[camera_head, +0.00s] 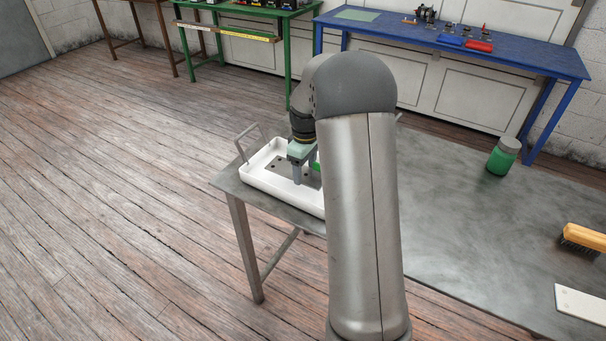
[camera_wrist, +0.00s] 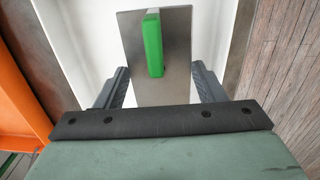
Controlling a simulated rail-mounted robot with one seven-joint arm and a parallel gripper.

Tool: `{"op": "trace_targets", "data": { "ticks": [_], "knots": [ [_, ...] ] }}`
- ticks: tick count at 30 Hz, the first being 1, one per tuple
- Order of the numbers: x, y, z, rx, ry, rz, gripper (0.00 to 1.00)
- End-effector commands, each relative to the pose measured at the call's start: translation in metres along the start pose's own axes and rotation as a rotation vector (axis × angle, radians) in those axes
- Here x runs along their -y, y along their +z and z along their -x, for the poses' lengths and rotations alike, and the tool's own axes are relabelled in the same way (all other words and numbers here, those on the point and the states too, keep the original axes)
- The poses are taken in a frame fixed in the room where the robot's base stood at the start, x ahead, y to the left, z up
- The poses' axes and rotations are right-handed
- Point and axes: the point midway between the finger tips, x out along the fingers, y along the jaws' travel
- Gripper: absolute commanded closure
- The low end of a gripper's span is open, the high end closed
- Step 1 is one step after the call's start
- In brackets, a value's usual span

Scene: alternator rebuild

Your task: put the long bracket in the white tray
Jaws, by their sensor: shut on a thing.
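The white tray (camera_head: 262,184) stands at the left end of the grey metal table, with raised handles; its pale floor and walls also show in the wrist view (camera_wrist: 75,40). My gripper (camera_head: 298,176) points down inside the tray's outline. In the wrist view its two dark fingers (camera_wrist: 160,88) close on the side edges of a flat grey plate, which I take for the long bracket (camera_wrist: 125,40). My arm hides the tray's right part.
A green block (camera_wrist: 153,45) shows over the plate in the wrist view. A green jar (camera_head: 503,157), a brush (camera_head: 584,238) and a white flat piece (camera_head: 582,304) lie on the table's right part. The table's middle right is clear. Blue (camera_head: 460,45) and green benches stand behind.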

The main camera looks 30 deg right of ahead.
Motion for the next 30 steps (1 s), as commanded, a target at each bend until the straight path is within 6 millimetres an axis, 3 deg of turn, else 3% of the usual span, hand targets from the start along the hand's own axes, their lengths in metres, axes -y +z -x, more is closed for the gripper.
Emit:
{"op": "trace_targets", "data": {
  "ticks": [7, 15, 26, 27, 29, 30],
  "knots": [
    [-0.005, -0.009, -0.010, -0.002, 0.003, -0.001, 0.89],
    [-0.005, -0.010, -0.040, -0.002, 0.003, -0.001, 0.89],
    [-0.005, -0.010, -0.045, -0.003, 0.004, -0.001, 0.89],
    [-0.005, -0.009, -0.046, -0.001, 0.001, -0.001, 0.34],
    [-0.005, -0.009, -0.045, -0.001, 0.001, 0.000, 0.17],
    [-0.005, -0.009, -0.045, 0.000, 0.001, -0.001, 0.15]
  ]
}}
